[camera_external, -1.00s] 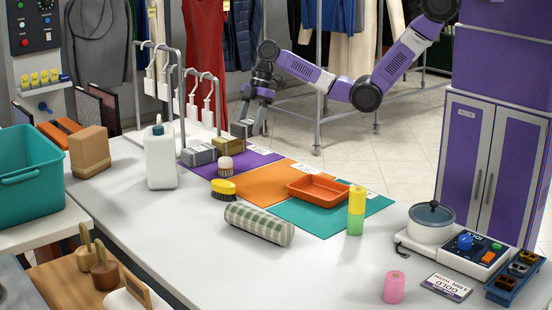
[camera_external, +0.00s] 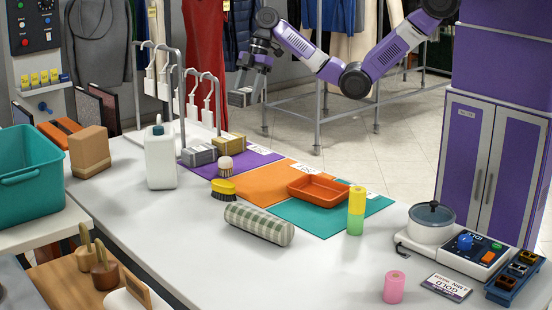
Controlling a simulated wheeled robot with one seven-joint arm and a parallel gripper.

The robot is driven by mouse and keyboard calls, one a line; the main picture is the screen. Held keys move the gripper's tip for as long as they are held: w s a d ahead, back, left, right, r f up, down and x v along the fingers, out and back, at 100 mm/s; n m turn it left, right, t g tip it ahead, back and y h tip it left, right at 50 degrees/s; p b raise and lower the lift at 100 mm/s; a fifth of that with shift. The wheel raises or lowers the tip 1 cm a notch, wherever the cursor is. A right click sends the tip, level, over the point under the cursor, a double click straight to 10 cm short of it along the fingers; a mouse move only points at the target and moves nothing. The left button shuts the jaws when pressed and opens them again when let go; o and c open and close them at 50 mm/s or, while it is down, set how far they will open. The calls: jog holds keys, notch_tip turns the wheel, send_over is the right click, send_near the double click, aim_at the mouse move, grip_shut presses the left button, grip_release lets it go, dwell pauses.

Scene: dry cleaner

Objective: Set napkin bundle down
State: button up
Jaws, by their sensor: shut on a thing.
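My gripper (camera_external: 251,92) is raised in the air behind the table's far edge, above and beyond the purple mat. It is shut on a small grey bundle (camera_external: 238,98), which its fingers partly hide. A similar grey banded bundle (camera_external: 199,154) and a gold-brown one (camera_external: 231,143) rest side by side at the far end of the purple mat (camera_external: 259,157). The held bundle is well above these two and apart from them. No label tells which one is the napkin bundle.
An orange mat (camera_external: 262,184) and a teal mat (camera_external: 300,218) adjoin the purple one; an orange tray (camera_external: 318,190) sits there.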

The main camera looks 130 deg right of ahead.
jog(key=w+a+n+y+b, duration=0.1)
jog(key=w+a+n+b, duration=0.15)
jog(key=w+a, duration=0.85)
jog(key=n+g+y+b, duration=0.3)
jog(key=n+b, duration=0.3)
jog(key=n, duration=0.4)
send_over(317, 268)
jog(key=d, duration=0.1)
jog(key=f, duration=1.5)
jog(key=shift+s+d+f, duration=0.1)
jog(key=shift+s, duration=0.15)
jog(key=shift+f, duration=2.55)
jog(key=shift+f, duration=0.2)
jog(key=o, duration=1.4)
jog(key=shift+o, duration=0.2)
